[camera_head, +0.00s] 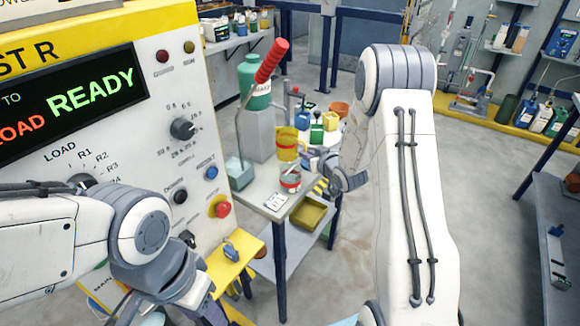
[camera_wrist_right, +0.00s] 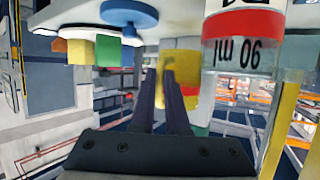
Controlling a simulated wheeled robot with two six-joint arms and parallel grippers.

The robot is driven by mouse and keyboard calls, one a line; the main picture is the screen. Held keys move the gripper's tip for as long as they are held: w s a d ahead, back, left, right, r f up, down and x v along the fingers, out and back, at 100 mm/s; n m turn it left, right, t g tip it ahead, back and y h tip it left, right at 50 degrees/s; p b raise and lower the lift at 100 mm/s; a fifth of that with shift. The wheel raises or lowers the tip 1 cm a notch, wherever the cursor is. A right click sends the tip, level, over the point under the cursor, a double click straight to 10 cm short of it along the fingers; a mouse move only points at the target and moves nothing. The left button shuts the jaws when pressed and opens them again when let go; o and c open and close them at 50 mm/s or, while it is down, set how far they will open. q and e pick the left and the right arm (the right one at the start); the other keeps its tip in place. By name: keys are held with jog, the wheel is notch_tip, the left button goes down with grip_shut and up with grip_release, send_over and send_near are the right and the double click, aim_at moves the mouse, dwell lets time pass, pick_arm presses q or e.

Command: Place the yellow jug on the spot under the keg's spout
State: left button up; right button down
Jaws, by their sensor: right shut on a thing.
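The yellow jug (camera_head: 287,140) with a red band is upright near the table's right side, right of the green keg (camera_head: 254,85). My right gripper (camera_head: 313,163) reaches it from the right. In the right wrist view, my gripper's fingers (camera_wrist_right: 168,80) are close together, shut on the yellow jug (camera_wrist_right: 184,60); the exact contact is partly hidden. The keg stands on a grey block and has a red-handled tap. A thin grey tube hangs down at its left, above a pale teal container (camera_head: 239,173). I cannot make out the marked spot. My left gripper (camera_head: 190,308) is low left, fingers unclear.
A clear beaker with a red band (camera_head: 290,179) stands just in front of the jug; it looms close in the wrist view (camera_wrist_right: 240,55). Coloured blocks (camera_head: 317,133) stand behind. A white card (camera_head: 275,201) lies on the table's front. The control panel (camera_head: 165,110) borders the left.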

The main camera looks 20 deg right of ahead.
jog(key=f, duration=0.3)
jog(key=shift+w+a+f+p, duration=0.15)
jog(key=shift+w+f+p, duration=0.1)
jog(key=shift+f+p, duration=0.15)
jog(key=shift+a+f, duration=0.15)
jog(key=shift+f, duration=0.05)
jog(key=shift+s+d, duration=0.1)
jog(key=shift+d, duration=0.2)
jog(key=shift+f, duration=0.2)
jog(key=c, duration=0.9)
grip_release()
jog(key=shift+a, duration=0.2)
jog(key=shift+r, duration=0.1)
